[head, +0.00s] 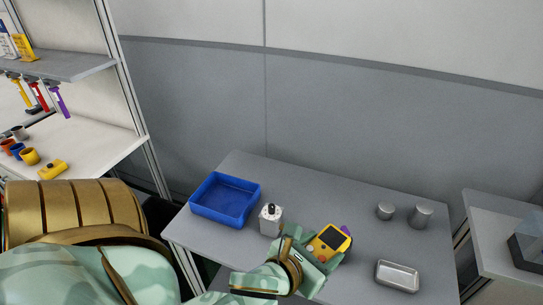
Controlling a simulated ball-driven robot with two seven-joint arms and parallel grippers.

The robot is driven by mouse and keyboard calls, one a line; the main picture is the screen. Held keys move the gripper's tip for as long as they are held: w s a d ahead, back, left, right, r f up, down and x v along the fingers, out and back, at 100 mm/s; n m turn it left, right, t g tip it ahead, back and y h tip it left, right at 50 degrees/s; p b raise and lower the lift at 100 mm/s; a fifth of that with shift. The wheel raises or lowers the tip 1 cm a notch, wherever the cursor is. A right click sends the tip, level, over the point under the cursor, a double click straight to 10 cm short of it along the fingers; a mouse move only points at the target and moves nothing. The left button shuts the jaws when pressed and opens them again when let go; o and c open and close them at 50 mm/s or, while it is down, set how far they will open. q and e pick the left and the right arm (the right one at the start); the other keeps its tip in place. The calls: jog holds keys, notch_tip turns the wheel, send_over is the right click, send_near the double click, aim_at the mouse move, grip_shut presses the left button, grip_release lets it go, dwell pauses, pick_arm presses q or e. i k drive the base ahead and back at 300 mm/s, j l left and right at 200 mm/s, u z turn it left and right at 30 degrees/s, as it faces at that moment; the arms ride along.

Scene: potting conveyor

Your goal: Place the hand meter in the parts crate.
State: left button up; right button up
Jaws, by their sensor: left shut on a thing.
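The hand meter (330,240) is yellow with a dark screen and a red mark. My left gripper (312,248) is shut on it, over the middle of the grey table. The fingers partly cover the meter's lower left side. The parts crate is most likely the open blue crate (193,211) on the table's left part, to the left of the gripper. Its visible floor looks empty. My right gripper does not show.
A purple thing (346,230) shows behind the meter. Two grey cylinders (421,217) and a metal tray (397,276) are at the right. Shelves (80,66) stand at the left.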

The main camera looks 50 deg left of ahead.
aim_at(219, 201)
jog(key=k+j+z, duration=0.15)
jog(key=j, duration=0.4)
jog(key=k+j+z, duration=0.2)
jog(key=j, duration=0.3)
jog(key=k+j+z, duration=0.15)
jog(key=k+j, duration=0.2)
jog(key=k+j+z, duration=0.15)
jog(key=k+j, duration=0.15)
jog(key=j, duration=0.25)
jog(key=k+j+z, duration=0.15)
jog(key=j, duration=0.25)
jog(key=k+j+z, duration=0.15)
jog(key=j, duration=0.25)
jog(key=k+j+z, duration=0.15)
jog(key=j, duration=0.25)
